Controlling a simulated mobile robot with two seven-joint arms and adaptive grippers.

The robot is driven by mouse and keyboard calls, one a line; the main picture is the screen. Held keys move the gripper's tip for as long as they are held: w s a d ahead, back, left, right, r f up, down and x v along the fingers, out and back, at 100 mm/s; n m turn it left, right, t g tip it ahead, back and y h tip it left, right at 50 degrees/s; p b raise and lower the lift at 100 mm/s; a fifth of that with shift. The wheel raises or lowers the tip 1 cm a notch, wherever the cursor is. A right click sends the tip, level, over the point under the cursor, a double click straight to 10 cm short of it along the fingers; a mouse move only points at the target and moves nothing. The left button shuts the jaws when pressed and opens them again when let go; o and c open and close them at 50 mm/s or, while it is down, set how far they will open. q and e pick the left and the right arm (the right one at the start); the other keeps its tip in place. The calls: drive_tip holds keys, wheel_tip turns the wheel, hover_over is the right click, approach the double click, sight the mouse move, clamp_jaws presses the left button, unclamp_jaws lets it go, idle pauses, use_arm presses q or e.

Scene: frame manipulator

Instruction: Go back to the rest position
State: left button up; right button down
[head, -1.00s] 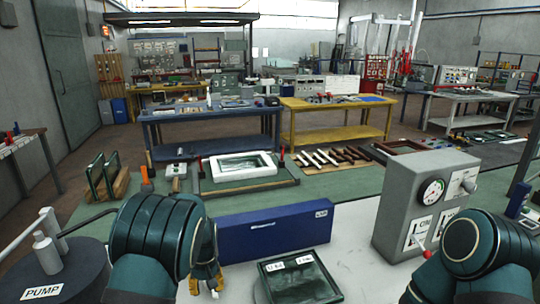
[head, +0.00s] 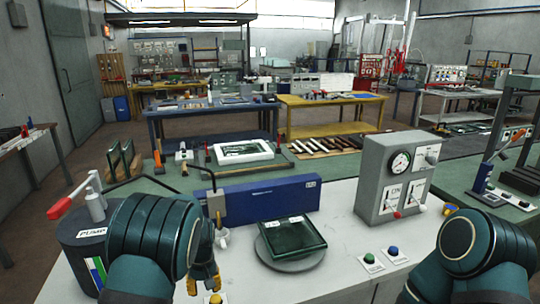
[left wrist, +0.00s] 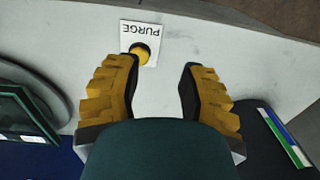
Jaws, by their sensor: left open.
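My left gripper (head: 205,281) is low in the head view, over the near edge of the white table. Its yellow ridged fingers are partly hidden by my dark green arm. In the left wrist view, the left gripper (left wrist: 158,72) is open, with nothing between its fingers. A yellow button (left wrist: 142,52) on a white PURGE label lies beyond the left fingertip in that view. My right arm enters at the lower right of the head view, and its gripper is out of sight.
The white table (head: 340,195) carries a dark framed panel on a round plate (head: 290,244), a blue case (head: 262,200), a grey gauge box (head: 378,180) and green and blue buttons. A PUMP drum (head: 80,252) with a red-handled lever stands left. White surface is clear at front centre.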

use_arm(q)
drive_tip(key=s+f+h+b, duration=0.1)
drive_tip(key=s+f, duration=0.3)
drive_tip(key=f, duration=0.3)
drive_tip(key=s+f+b, duration=0.2)
drive_tip(key=s+f, duration=0.3)
drive_tip(key=f, duration=0.2)
drive_tip(key=s+d+f+t+h+b, duration=0.1)
drive_tip(key=s+d+f+b, duration=0.1)
drive_tip(key=s, duration=0.5)
drive_tip(key=s+d+f+m+t+h+b, duration=0.1)
drive_tip(key=s+d+f+h+b, duration=0.1)
drive_tip(key=s+d+f, duration=0.2)
drive_tip(key=s+d, duration=0.2)
drive_tip(key=s, duration=0.2)
drive_tip(key=shift+d+m+h, duration=0.2)
drive_tip(key=shift+m+h, duration=0.1)
use_arm(e)
wheel_tip(320, 180, down, 8)
drive_tip(key=shift+s+a, duration=0.15)
drive_tip(key=shift+a, duration=0.05)
drive_tip(key=shift+r, duration=0.1)
